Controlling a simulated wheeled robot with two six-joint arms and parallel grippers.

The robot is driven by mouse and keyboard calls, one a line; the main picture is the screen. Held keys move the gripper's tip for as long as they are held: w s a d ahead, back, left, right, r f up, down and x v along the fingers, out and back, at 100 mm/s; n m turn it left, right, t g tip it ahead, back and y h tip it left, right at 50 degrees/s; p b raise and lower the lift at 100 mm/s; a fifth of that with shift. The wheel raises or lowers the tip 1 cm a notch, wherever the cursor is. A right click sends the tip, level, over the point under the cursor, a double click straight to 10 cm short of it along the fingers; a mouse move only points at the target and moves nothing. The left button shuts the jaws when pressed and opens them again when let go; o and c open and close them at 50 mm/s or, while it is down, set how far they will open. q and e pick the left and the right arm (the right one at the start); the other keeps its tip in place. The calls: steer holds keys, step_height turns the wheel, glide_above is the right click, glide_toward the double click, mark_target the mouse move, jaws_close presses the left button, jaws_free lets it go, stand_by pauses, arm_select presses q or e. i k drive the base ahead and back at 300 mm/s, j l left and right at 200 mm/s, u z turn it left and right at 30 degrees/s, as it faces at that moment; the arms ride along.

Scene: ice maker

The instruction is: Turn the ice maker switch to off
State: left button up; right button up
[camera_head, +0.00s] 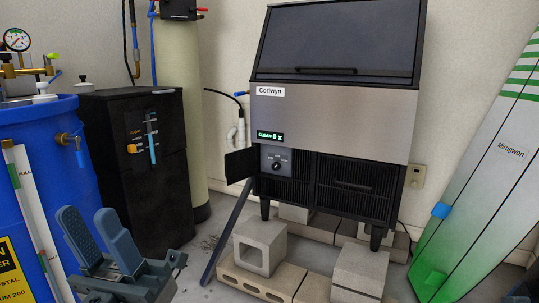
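The ice maker (340,122) stands at centre right, with a steel front, a dark lid and a dark lower grille. Its switch is a small round dark knob (276,165) on a grey panel at the lower left of the front. The exact pointer direction is too small to tell. A green lit display (270,136) above it seems to read "CLEAN". My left gripper (100,240) is at the lower left, its two fingers apart and nothing between them, well left of and nearer than the knob. Only a small dark piece at the bottom right corner may be my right gripper.
A small dark door (240,165) stands open left of the knob panel. The ice maker rests above concrete blocks (260,246). A blue barrel (50,150) and a black cabinet (135,165) stand at left. A striped white-green board (480,170) leans at right.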

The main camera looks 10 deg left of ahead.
mark_target(276, 166)
steer(key=i+j+z, duration=0.1)
steer(key=i, duration=0.55)
steer(key=i+j, duration=0.15)
steer(key=i, duration=0.45)
steer(key=i+j+z, duration=0.15)
steer(key=i, duration=0.5)
